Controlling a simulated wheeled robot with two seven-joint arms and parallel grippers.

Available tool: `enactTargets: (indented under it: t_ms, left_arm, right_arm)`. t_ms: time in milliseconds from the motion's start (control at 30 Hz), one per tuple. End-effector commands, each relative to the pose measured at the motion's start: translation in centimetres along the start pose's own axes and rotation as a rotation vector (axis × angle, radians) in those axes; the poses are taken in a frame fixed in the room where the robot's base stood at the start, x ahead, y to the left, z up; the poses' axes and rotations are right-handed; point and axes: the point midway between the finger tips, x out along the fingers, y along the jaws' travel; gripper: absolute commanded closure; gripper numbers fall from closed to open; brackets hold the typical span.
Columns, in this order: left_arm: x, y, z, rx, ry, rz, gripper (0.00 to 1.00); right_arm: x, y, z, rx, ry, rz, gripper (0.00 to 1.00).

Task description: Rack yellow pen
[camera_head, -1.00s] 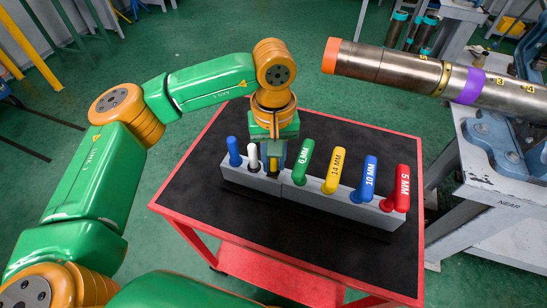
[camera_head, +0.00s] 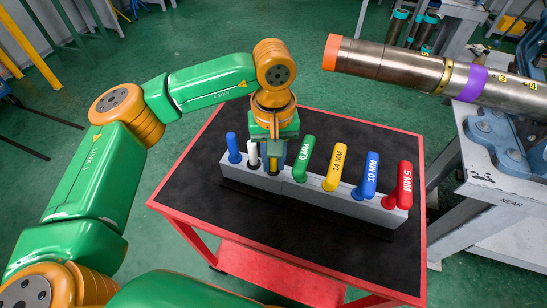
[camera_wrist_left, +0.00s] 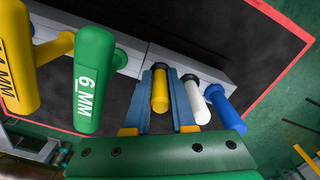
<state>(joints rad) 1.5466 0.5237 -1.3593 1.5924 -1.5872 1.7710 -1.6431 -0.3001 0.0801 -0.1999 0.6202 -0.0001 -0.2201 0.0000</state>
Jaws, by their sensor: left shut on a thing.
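The yellow pen (camera_wrist_left: 160,93) stands upright at the grey rack (camera_wrist_left: 210,72), between the white pen and the green 6 MM tool. My left gripper (camera_wrist_left: 172,98) is shut on the yellow pen, with one blue finger on each side of it. In the head view my left gripper (camera_head: 274,160) points down at the left part of the rack (camera_head: 324,196), and the yellow pen (camera_head: 273,163) shows only in part between the fingers. Whether the pen's lower end is fully seated in its hole I cannot tell. My right gripper is not in view.
The white pen (camera_head: 253,152) and blue pen (camera_head: 233,147) stand left of the gripper. Green (camera_head: 304,158), yellow 14 MM (camera_head: 335,168), blue (camera_head: 366,176) and red (camera_head: 399,184) tools stand to its right. The red-edged cart (camera_head: 170,205) has bare black top around the rack.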

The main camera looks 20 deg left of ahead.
Motion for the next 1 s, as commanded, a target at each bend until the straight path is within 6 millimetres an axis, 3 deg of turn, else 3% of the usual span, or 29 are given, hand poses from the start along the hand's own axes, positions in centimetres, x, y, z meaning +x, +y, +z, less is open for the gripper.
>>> enactTargets:
  t_ms: [500, 533, 633, 1000]
  left_arm:
    - [0.18, -0.01, 0.04, 0.0, -0.002, -0.001, 1.0]
    - [0.18, -0.01, 0.04, 0.001, -0.002, -0.001, 0.72]
    - [0.17, -0.01, 0.03, 0.0, -0.001, -0.001, 0.45]
    - [-0.68, 0.06, -0.07, -0.001, 0.002, 0.002, 0.42]
  right_arm:
    - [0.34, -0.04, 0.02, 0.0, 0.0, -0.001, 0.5]
    - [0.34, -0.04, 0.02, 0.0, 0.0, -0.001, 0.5]
    - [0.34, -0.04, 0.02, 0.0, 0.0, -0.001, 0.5]
    - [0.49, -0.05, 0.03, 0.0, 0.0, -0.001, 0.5]
